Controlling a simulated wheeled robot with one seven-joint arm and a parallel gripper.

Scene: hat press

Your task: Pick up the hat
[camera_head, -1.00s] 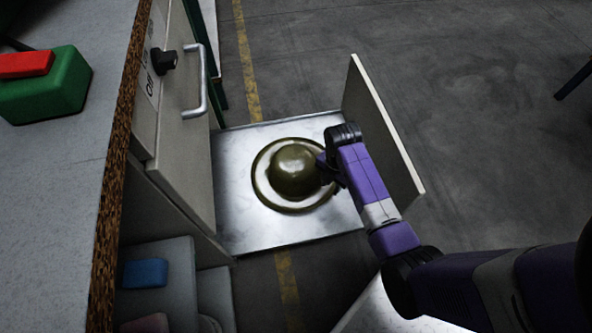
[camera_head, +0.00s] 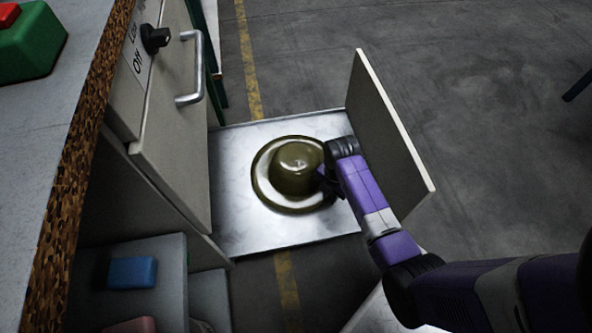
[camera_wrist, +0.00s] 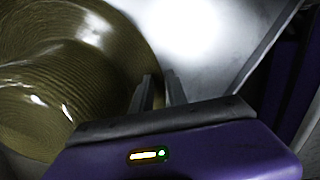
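The olive-green hat (camera_head: 296,167) sits crown up on a shiny metal tray (camera_head: 237,221). In the head view my gripper (camera_head: 322,180) is at the right side of its brim, partly hidden by my wrist. In the wrist view the hat's crown (camera_wrist: 30,110) and ridged brim (camera_wrist: 105,60) fill the left side. There my gripper (camera_wrist: 160,85) has its two fingers close together, one over the brim and one outside its edge. They appear shut on the brim edge, though the contact itself is hard to see.
An upright pale panel (camera_head: 390,125) stands along the tray's right side, close to my arm. At left are a cabinet door with a metal handle (camera_head: 194,75), a dark knob (camera_head: 156,38) and a worktop (camera_head: 45,140). A blue block (camera_head: 132,272) lies on a lower shelf.

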